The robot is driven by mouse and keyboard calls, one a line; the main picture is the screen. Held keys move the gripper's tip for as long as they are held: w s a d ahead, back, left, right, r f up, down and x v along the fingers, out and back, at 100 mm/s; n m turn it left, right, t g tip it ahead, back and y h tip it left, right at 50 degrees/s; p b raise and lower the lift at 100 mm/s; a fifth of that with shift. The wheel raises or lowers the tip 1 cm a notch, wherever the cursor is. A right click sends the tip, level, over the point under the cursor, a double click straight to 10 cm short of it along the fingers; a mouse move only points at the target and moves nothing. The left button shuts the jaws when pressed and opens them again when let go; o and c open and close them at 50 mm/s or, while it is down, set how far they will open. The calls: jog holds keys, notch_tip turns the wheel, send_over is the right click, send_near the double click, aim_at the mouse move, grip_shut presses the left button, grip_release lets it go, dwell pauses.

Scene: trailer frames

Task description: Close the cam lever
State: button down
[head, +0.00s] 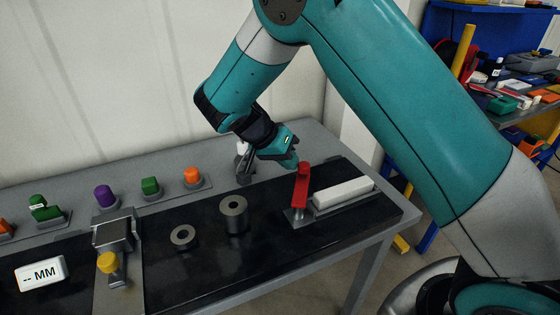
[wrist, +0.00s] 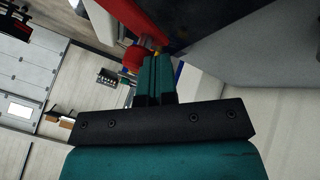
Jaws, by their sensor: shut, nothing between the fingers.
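The red cam lever (head: 300,190) stands at the right of the black bench top, above a small metal base, with a round knob at its upper end. It looks raised in the head view. My gripper (head: 294,163) is shut and empty, its fingertips just left of the knob. In the wrist view my shut teal fingers (wrist: 156,58) point at red surfaces, likely the lever (wrist: 185,18) and its knob (wrist: 133,58). They look very close to it, but I cannot tell whether they touch.
A white bar (head: 343,191) lies right of the lever. Two grey rings, one tall (head: 233,214) and one flat (head: 183,237), stand to the left. Farther left are a metal fixture (head: 112,234), several coloured buttons and a display block (head: 40,273). A cluttered shelf (head: 510,95) stands behind right.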

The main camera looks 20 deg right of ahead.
jog(key=d+m+g, duration=0.1)
jog(key=d+m, duration=0.1)
jog(key=shift+s+d+f+m+g, duration=0.1)
jog(key=shift+s+m+g, duration=0.25)
jog(key=shift+m+g, duration=0.05)
jog(key=d+m+b, duration=0.1)
jog(key=s+m+g+y+b, duration=0.1)
jog(key=shift+s+d+f+m+g, duration=0.1)
jog(key=shift+d+m+g, duration=0.2)
jog(key=shift+d+m, duration=0.1)
jog(key=s+m+y+b, duration=0.1)
jog(key=d+m+g+b, duration=0.1)
jog(key=m+b, duration=0.1)
jog(key=shift+s+d+y, duration=0.3)
jog(key=shift+s+y, duration=0.1)
jog(key=shift+s+d+m+g+y+b, duration=0.35)
jog(key=shift+s+m+g+y+b, duration=0.3)
jog(key=shift+m+b, duration=0.4)
jog(key=shift+s, duration=0.15)
jog(key=shift+r, duration=0.25)
jog(key=w+a+r+p, duration=0.2)
jog(key=w+r+p, duration=0.6)
jog(key=p, duration=0.8)
jog(key=shift+w, duration=0.6)
